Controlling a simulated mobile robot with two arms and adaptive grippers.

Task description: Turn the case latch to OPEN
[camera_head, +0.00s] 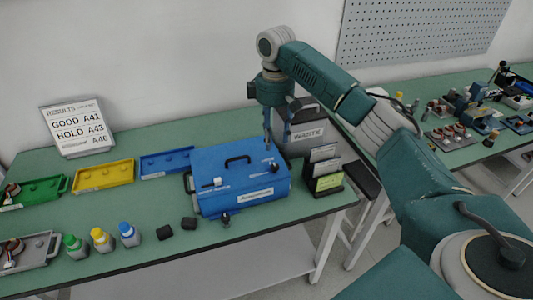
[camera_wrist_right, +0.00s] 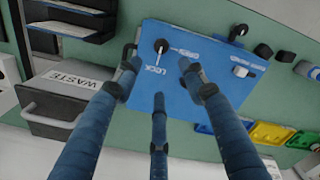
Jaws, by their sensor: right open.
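The blue case (camera_head: 240,182) stands on the green table, with a black carry handle on its lid. In the right wrist view, the case's latch (camera_wrist_right: 161,46) is a black knob on the blue top (camera_wrist_right: 180,115). A LOCK label sits beside it, and another white label lies to its right. I cannot tell clearly which way the knob points. My right gripper (camera_head: 268,138) is over the right part of the case, pointing down. In the wrist view, the right gripper's fingers (camera_wrist_right: 160,88) are spread, empty and apart from the knob. My left gripper is out of view.
A grey WASTE bin (camera_head: 302,130) and a black card rack (camera_head: 326,182) stand close right of the case. Blue (camera_head: 165,161) and yellow (camera_head: 104,174) trays lie to the left. Several bottles (camera_head: 102,240) and small black blocks (camera_head: 188,223) sit along the front.

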